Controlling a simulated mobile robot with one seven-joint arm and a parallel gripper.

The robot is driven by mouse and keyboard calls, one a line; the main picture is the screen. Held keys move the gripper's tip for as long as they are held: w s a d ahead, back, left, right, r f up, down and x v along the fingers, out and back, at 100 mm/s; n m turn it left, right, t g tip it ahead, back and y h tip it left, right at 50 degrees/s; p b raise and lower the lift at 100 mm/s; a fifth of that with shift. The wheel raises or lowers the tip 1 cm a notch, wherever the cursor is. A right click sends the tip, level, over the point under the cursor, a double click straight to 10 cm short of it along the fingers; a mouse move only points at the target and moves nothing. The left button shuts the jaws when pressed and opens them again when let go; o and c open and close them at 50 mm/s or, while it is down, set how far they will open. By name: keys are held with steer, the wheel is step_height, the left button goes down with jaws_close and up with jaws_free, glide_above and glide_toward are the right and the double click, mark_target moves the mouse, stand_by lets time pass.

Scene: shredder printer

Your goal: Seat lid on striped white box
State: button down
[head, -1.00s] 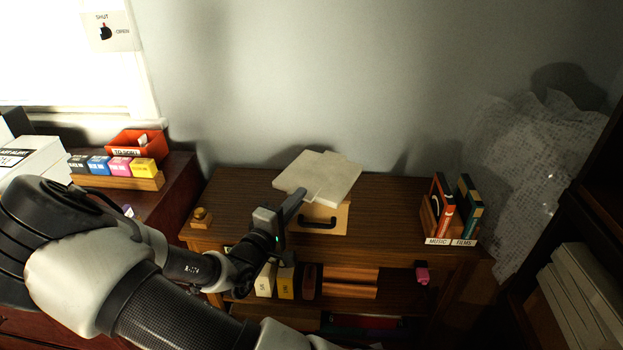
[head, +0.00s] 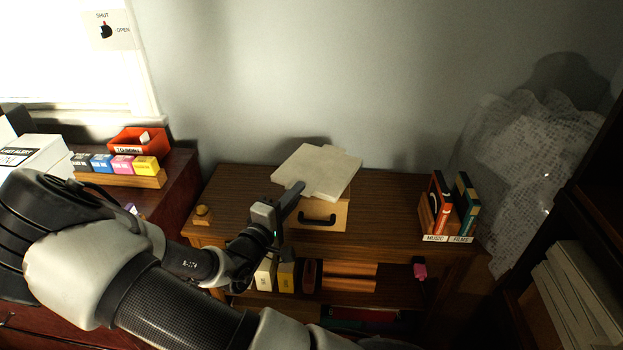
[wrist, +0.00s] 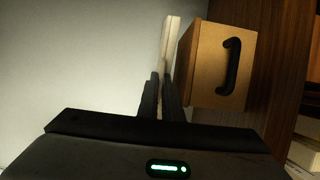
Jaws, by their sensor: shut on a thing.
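The lid is a flat off-white slab (head: 312,170) with a stepped outline. My gripper (head: 298,190) is shut on its near edge and holds it above a tan box with a black handle (head: 338,214). The wrist view shows the slab edge-on (wrist: 171,40) between my fingers (wrist: 163,95), close beside the top of the tan box (wrist: 205,65) with a narrow gap along part of it. I cannot tell whether they touch. A white box with a dark-lettered label (head: 38,153) stands at the far left. I see no clear stripes on any box.
The wooden desk (head: 235,190) is clear left and right of the tan box. Coloured boxes (head: 120,164) and a red tray (head: 138,141) are on the left cabinet.

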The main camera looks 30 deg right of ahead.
steer(key=p+v, duration=0.3)
steer(key=v, duration=0.8)
stand_by(0.5)
steer(key=shift+r, duration=0.1)
stand_by(1.2)
